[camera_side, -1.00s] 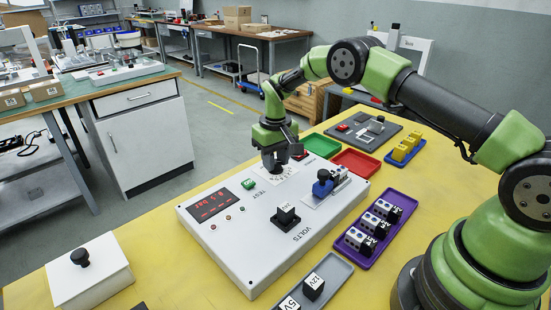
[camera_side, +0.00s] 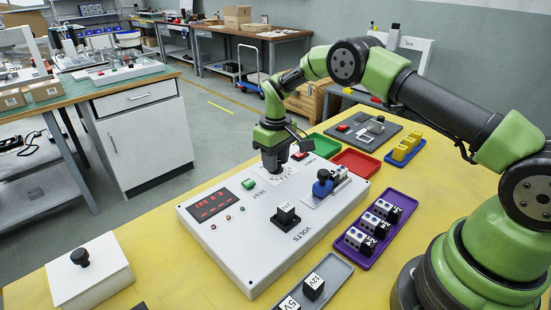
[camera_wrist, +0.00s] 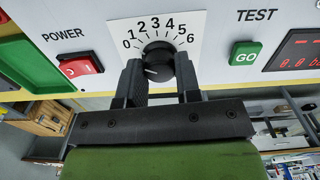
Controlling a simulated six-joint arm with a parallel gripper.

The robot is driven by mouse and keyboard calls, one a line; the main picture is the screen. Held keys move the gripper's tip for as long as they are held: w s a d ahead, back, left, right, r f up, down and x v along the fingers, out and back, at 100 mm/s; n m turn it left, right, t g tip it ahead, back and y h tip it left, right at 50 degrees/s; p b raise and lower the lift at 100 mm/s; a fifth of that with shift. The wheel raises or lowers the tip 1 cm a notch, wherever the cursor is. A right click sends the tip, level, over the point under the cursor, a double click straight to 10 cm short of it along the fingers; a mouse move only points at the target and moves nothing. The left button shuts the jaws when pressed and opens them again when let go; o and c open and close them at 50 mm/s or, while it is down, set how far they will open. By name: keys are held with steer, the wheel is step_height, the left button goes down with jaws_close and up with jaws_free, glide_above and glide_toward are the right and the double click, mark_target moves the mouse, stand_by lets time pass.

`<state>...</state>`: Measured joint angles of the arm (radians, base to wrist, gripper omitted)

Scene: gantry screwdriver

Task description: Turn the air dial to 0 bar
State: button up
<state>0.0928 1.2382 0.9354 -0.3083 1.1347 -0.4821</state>
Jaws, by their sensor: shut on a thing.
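The black air dial (camera_wrist: 158,62) sits on a white scale plate (camera_wrist: 178,28) marked 0 to 6. My gripper (camera_wrist: 160,80) is shut on the dial, one finger on each side. A short white mark shows on the dial's face, toward its lower left; its exact reading is hard to tell. In the side view my gripper (camera_side: 272,165) points down at the far end of the white panel (camera_side: 245,245) and hides most of the dial. The red-digit display (camera_side: 211,205) is lit; in the wrist view the display (camera_wrist: 300,50) is cut off and its small digits look like 0.0.
The red power switch (camera_wrist: 80,65) and green GO button (camera_wrist: 244,54) flank the dial.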

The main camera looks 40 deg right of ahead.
steer(key=o, duration=0.9)
step_height(320, 180, up, 9)
steer(key=shift+r, duration=0.5)
